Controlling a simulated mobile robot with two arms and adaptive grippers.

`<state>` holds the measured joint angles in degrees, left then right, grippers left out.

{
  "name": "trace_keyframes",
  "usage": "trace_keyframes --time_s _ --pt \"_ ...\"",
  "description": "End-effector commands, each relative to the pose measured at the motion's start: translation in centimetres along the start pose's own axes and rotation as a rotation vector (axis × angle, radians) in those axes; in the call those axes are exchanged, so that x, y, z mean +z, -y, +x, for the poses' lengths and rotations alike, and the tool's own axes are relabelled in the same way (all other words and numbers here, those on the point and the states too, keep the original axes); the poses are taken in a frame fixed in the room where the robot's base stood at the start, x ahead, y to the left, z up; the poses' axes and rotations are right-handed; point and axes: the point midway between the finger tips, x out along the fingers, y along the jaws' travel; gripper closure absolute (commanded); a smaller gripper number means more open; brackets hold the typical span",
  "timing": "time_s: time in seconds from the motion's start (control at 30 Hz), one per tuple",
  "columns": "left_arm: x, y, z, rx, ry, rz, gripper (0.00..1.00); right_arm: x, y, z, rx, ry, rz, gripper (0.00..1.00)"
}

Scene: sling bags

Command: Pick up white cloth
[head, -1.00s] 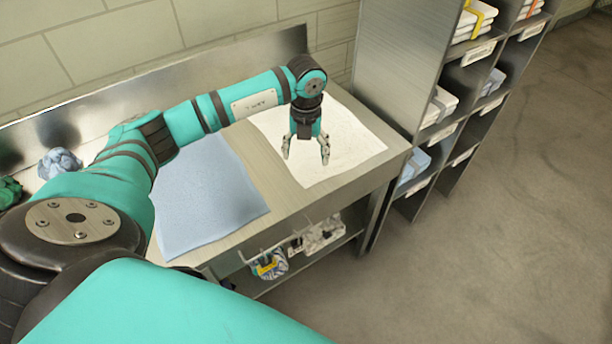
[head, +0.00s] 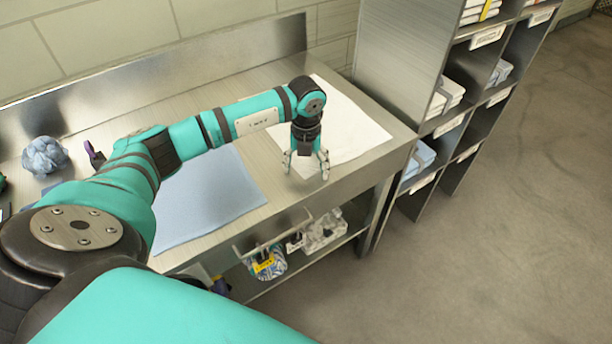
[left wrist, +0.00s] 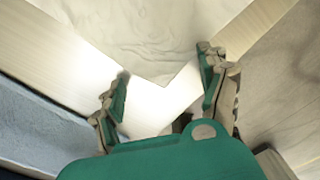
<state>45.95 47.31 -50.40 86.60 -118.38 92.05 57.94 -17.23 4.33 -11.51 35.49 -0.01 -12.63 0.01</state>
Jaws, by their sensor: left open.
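The white cloth (head: 352,130) lies flat on the right end of the steel table in the head view. It also shows in the left wrist view (left wrist: 150,35), with a corner pointing between the fingers. My left gripper (head: 306,172) points down over the cloth's near corner, close to the table's front edge. In the left wrist view my left gripper (left wrist: 163,98) has its two fingers wide apart with nothing between them. Whether the fingertips touch the cloth cannot be told. My right gripper is not in view.
A light blue cloth (head: 207,198) lies left of the white one on the table (head: 262,165). A crumpled blue cloth (head: 45,156) sits at the back left. A shelf unit (head: 425,60) stands right of the table.

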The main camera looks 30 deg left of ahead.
Motion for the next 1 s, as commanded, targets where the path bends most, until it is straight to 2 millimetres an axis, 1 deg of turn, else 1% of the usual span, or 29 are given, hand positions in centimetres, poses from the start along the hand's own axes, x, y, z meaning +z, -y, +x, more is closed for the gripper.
trace_keyframes --time_s 0.27,0.43,0.47,1.0 --pt "-0.02 0.01 0.00 0.000 -0.001 0.001 0.23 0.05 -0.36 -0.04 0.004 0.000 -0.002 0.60" --pt "-0.03 0.01 0.43 0.000 -0.001 0.001 0.23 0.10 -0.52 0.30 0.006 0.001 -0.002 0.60" --pt "-0.02 0.02 0.33 0.000 -0.001 0.001 0.24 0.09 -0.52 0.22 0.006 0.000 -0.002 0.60" --pt "-0.12 -0.12 0.47 0.005 -0.004 0.000 0.60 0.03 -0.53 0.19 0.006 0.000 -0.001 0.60"
